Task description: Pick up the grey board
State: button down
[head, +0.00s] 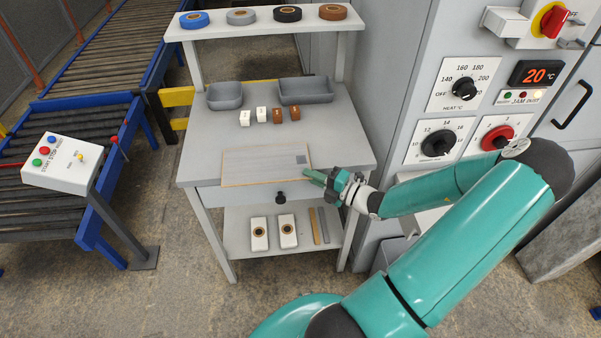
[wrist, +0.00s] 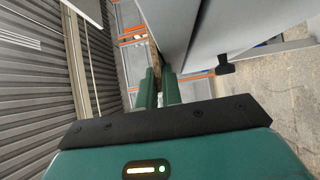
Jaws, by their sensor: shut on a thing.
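The grey board (head: 250,166) is a thin, pale rectangle with a brown edge and a small darker square near its far right corner. It lies at the front of the grey worktable (head: 340,130), and I cannot tell whether it is lifted. My gripper (head: 316,177) is at the board's right end, with its green fingers shut on that edge. In the wrist view, the fingers of my gripper (wrist: 160,88) are close together, with a thin brown edge running between them. The fingers hide the gripped part.
Two grey bins (head: 225,96) (head: 305,91) and several small white and brown blocks stand behind the board. Tape rolls line the upper shelf (head: 262,27). A black drawer knob (head: 280,197) is below the tabletop. The control cabinet (head: 400,80) stands right, roller conveyors (head: 95,55) left.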

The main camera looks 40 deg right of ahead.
jog(key=shift+r, duration=0.65)
jog(key=s+d+r, duration=0.4)
jog(key=s+r, duration=0.8)
jog(key=s, duration=0.1)
jog(key=s+d+r+m, duration=0.1)
jog(key=r+m, duration=0.5)
jog(key=m, duration=0.6)
jog(key=s+r+m, duration=0.4)
jog(key=r+m, duration=0.2)
jog(key=m, duration=0.6)
jog(key=s+d+r+m, duration=0.1)
jog(key=s+r+m, duration=0.2)
jog(key=r+m, duration=0.3)
jog(key=m, duration=0.5)
jog(key=shift+d+r+m, duration=0.25)
jog(key=shift+d+m, duration=0.05)
jog(key=shift+m, duration=0.1)
